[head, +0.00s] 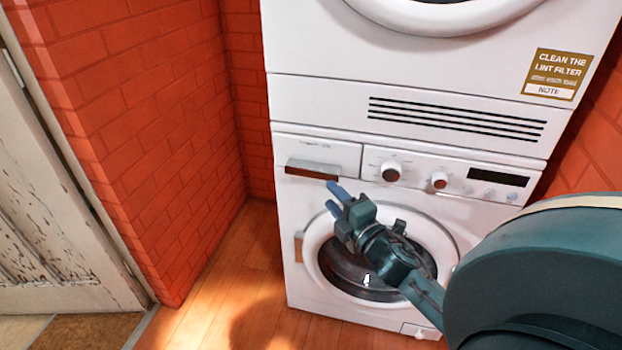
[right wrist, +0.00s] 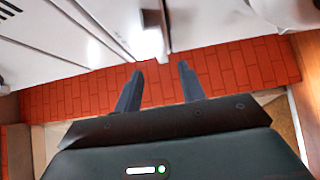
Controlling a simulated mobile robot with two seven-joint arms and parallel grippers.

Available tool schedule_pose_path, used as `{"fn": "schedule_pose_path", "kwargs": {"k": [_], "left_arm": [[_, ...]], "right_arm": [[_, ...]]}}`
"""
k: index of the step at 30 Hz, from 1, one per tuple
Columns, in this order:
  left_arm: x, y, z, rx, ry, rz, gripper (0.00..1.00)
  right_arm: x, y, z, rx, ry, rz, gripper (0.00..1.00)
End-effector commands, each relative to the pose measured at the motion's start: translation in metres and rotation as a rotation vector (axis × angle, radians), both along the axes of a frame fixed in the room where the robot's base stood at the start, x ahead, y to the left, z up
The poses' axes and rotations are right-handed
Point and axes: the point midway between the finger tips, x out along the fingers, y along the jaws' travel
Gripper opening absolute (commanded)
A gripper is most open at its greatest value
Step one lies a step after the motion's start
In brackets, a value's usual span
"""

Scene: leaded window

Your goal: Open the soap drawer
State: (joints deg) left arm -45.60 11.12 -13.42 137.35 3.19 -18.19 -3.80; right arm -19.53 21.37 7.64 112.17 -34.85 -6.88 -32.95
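The soap drawer (head: 335,152) is the white panel at the top left of the lower washing machine, and its front looks flush with the machine. Its grey-brown bar handle (head: 312,168) runs along its lower edge. My right gripper (head: 334,198) is just below and right of the handle, in front of the machine. In the right wrist view its two fingers (right wrist: 160,80) are spread with nothing between them. My left gripper is in neither view.
The round washer door (head: 440,235) lies behind my right arm. Two knobs (head: 391,172) (head: 439,181) sit right of the drawer. A white dryer (head: 310,45) is stacked above. A brick wall (head: 150,130) stands at left, with free wooden floor (head: 240,265) before it.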

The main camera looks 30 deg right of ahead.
Motion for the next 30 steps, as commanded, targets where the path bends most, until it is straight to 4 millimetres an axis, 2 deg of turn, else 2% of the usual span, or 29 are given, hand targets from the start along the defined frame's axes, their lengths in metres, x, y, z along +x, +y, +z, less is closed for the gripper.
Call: {"fn": "schedule_pose_path", "kwargs": {"k": [3, 9, 15, 20, 28, 30], "left_arm": [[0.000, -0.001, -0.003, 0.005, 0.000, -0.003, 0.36], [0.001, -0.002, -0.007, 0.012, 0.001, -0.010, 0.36], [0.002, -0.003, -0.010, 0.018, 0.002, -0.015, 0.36], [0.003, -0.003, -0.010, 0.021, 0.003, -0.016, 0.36], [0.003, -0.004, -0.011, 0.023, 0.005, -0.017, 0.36], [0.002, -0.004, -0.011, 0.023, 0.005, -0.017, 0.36]], "right_arm": [[0.028, -0.002, 0.001, -0.001, -0.004, 0.001, 0.40], [0.068, -0.006, 0.000, 0.003, -0.002, -0.001, 0.40], [0.094, -0.007, -0.001, 0.005, 0.000, 0.000, 0.40], [0.102, -0.008, -0.001, 0.005, 0.002, 0.000, 0.40], [0.102, -0.008, -0.001, 0.005, 0.002, 0.000, 0.40], [0.102, -0.008, -0.001, 0.005, 0.002, 0.000, 0.34]]}}
